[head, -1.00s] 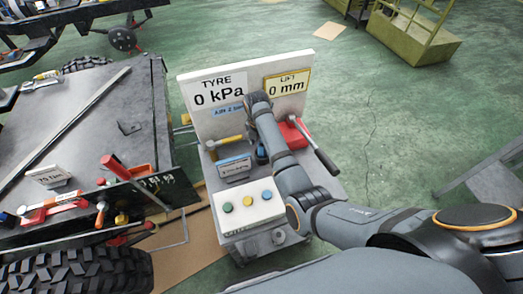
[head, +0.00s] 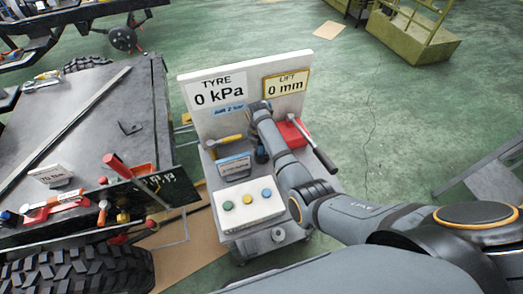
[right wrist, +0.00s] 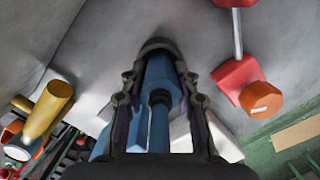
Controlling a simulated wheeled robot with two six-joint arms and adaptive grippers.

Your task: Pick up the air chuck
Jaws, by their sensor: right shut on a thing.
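The air chuck appears to be the blue body with a dark stem (right wrist: 158,118) between my right fingers in the right wrist view. My right gripper (right wrist: 160,60) is shut on it, with one finger along each side. In the head view my right gripper (head: 262,155) is low over the cart top, and my own arm mostly hides it and the chuck. I cannot tell whether the chuck touches the cart. My left gripper is in neither view.
The cart has an upright panel (head: 210,125) behind my gripper. A button box (head: 246,207) stands in front. A dark workbench (head: 100,120) is further left.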

